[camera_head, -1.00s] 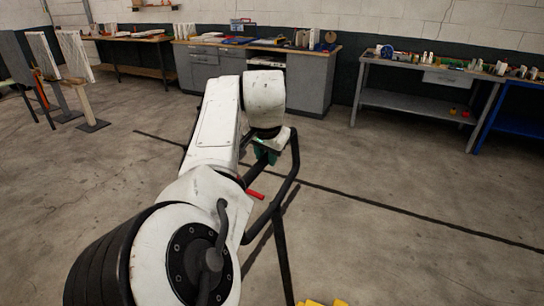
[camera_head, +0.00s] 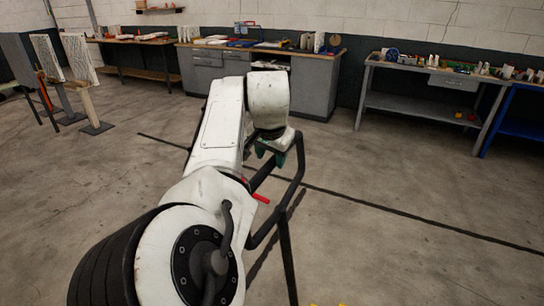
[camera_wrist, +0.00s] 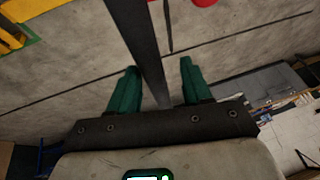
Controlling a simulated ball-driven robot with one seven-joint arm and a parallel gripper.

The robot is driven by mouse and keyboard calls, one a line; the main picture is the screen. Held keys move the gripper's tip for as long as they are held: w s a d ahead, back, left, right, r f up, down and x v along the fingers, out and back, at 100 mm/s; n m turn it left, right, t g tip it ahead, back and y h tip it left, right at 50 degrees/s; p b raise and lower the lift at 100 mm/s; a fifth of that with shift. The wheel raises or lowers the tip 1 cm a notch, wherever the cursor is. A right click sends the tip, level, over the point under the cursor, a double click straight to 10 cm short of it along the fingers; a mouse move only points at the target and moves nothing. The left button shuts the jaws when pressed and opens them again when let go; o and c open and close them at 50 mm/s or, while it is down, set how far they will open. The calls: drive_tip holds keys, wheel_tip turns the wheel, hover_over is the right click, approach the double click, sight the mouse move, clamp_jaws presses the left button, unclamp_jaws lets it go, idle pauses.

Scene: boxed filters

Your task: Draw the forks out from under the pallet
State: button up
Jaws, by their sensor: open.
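My gripper (camera_wrist: 158,66) is open, its two green fingers on either side of a dark bar (camera_wrist: 145,45) in the wrist view. I cannot tell whether they touch it. In the head view my gripper (camera_head: 277,158) is at the black handle loop (camera_head: 297,180), partly behind my arm. A red lever (camera_head: 259,197) sits beside the handle. Only a sliver of yellow (camera_head: 328,304) shows at the bottom edge. A yellow piece with a green edge (camera_wrist: 10,38) shows at the wrist view's top left. The forks and pallet cannot be made out.
Grey workbenches (camera_head: 310,80) and a grey table (camera_head: 410,106) line the back wall. Boards on stands (camera_head: 78,58) are at the left. The concrete floor (camera_head: 400,200) between is clear, crossed by a dark line.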

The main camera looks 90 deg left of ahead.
drive_tip(key=shift+o, duration=0.2)
drive_tip(key=shift+w+d+f, duration=0.1)
drive_tip(key=shift+f, duration=0.05)
drive_tip(key=shift+s+d+r, duration=0.25)
drive_tip(key=shift+s+r, duration=0.05)
drive_tip(key=shift+r, duration=0.2)
drive_tip(key=b+v, duration=0.2)
drive_tip(key=v, duration=0.7)
drive_tip(key=shift+w+r, duration=0.3)
drive_tip(key=shift+r, duration=0.05)
